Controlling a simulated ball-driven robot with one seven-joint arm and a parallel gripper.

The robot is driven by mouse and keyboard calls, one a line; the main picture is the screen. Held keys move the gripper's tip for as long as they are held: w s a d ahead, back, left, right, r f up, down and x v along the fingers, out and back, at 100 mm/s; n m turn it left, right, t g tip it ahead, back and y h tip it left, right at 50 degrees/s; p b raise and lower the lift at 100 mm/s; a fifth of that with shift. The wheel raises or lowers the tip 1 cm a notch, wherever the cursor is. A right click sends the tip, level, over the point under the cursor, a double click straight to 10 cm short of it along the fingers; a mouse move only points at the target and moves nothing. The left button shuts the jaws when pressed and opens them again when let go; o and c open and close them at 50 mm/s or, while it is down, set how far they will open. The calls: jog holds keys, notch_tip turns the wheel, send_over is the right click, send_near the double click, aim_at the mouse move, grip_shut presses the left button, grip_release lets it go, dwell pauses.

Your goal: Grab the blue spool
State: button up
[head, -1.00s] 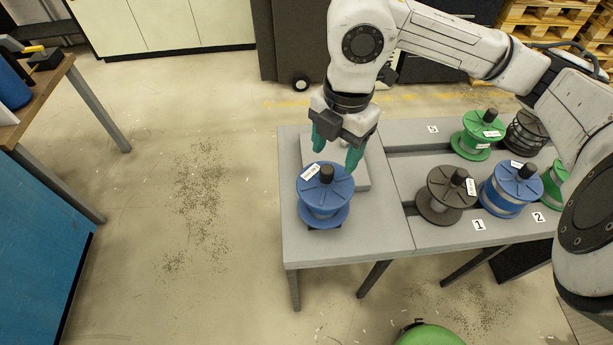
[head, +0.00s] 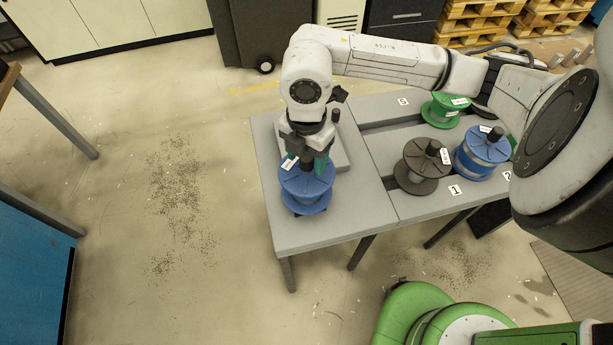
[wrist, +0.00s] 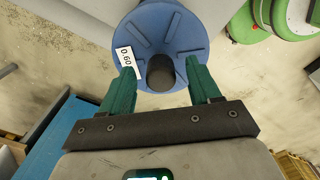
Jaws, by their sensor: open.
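A blue spool (head: 306,190) stands upright at the left end of the grey table (head: 310,233). In the wrist view the blue spool (wrist: 167,28) shows its top flange, a white label reading 0.60 and a dark central knob (wrist: 160,72). My gripper (wrist: 162,75) is open, with one teal finger on each side of the knob; I cannot tell whether they touch it. In the head view my gripper (head: 306,164) is right above the spool, and its fingers partly hide the knob. A second blue spool (head: 481,153) stands on the right part of the table.
A dark grey spool (head: 423,166) by label 1 and a green spool (head: 446,109) by label 5 stand on the right. A light grey block (head: 340,150) lies just behind the near blue spool. The floor left of the table is open.

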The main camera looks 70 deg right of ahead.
jog(key=shift+f, duration=0.65)
jog(key=shift+c, duration=0.4)
grip_shut()
jog(key=shift+r, duration=0.1)
dwell(0.4)
